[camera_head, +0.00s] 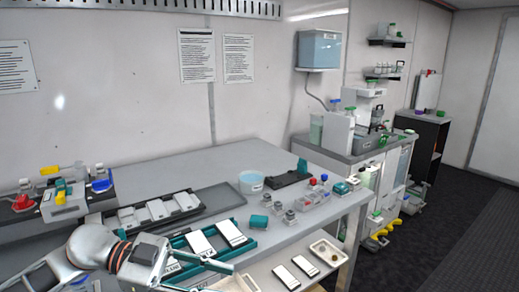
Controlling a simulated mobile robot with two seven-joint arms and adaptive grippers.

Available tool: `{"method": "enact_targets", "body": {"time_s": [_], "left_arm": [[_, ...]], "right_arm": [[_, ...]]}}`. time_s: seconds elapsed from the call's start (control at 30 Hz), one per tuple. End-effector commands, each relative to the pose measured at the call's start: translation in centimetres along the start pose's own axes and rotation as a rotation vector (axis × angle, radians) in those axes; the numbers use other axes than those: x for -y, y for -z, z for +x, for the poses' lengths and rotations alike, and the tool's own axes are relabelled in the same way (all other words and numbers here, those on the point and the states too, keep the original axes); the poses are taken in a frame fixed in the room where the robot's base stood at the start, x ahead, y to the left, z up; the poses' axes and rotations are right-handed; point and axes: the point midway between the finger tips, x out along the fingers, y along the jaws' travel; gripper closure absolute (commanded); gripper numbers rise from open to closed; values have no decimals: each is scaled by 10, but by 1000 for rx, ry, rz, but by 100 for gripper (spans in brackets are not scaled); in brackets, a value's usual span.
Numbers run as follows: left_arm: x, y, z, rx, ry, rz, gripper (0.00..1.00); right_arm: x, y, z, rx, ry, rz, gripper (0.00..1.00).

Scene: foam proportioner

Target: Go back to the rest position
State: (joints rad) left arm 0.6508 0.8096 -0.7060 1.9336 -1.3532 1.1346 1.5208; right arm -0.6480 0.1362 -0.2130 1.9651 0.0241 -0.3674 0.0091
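My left arm (92,246) reaches in from the bottom left over the front of the table. The lower finger is partly cut off by the picture's bottom edge. My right gripper is not in view.
The grey table (190,163) carries a dark tray with pale blocks (158,209), white plates (231,233), a light-blue tub (251,183) and several small bottles (313,183). A lower shelf holds a cream tray (327,252). The table's back middle is clear.

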Motion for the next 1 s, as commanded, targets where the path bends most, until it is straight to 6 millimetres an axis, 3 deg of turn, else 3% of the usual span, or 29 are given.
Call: {"method": "enact_targets", "body": {"time_s": [0.1,0.27,0.37,0.47,0.57,0.67,0.77,0.9,1.0], "left_arm": [[2,10,24,-197,128,40,71],[18,5,29,-361,393,51,71],[28,-16,22,-392,586,24,71],[31,-51,12,-366,778,-32,71],[25,-99,-1,-283,955,-110,71],[3,-157,-12,-150,1099,-211,71],[-33,-216,-20,13,1194,-321,71],[-99,-284,-24,239,1242,-467,71],[-146,-318,-24,373,1233,-554,71]], "right_arm": [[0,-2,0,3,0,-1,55],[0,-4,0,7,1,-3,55],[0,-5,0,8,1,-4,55],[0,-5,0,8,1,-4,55],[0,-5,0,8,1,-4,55],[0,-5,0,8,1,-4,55],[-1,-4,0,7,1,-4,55],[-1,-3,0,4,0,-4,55],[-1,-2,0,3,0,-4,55]]}}
